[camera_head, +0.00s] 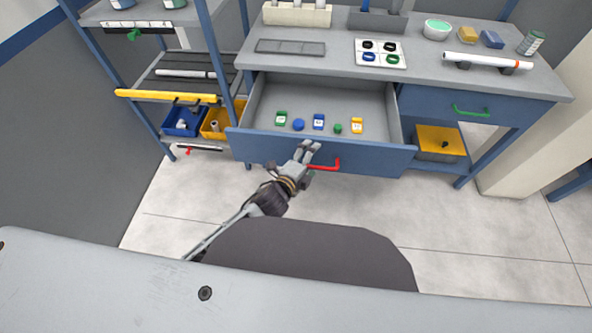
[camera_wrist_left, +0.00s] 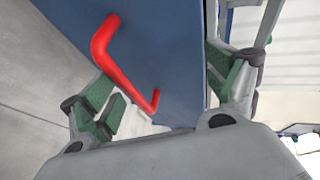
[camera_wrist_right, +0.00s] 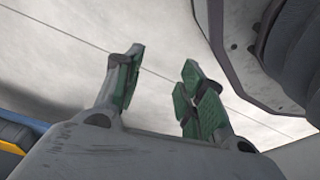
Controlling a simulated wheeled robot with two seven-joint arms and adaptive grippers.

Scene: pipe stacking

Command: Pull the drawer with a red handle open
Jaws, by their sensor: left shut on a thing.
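The drawer (camera_head: 215,150) with a red handle (camera_head: 325,166) is pulled out from the workbench, its inside showing. Several small green, blue and yellow items lie inside. My left gripper (camera_head: 306,152) is at the drawer's front panel, just left of the handle. In the left wrist view, the panel (camera_wrist_left: 170,35) lies between its fingers (camera_wrist_left: 168,95), one in front and one at the top edge, so it appears shut on the panel. The red handle (camera_wrist_left: 125,67) runs across the panel beside them. My right gripper (camera_wrist_right: 160,82) is open and empty in the right wrist view.
The workbench top (camera_head: 330,62) holds a tray, a card with rings and a white tube. A closed drawer with a green handle (camera_head: 470,111) is at right. A shelf rack with a yellow bar (camera_head: 165,96) stands left. The floor in front is clear.

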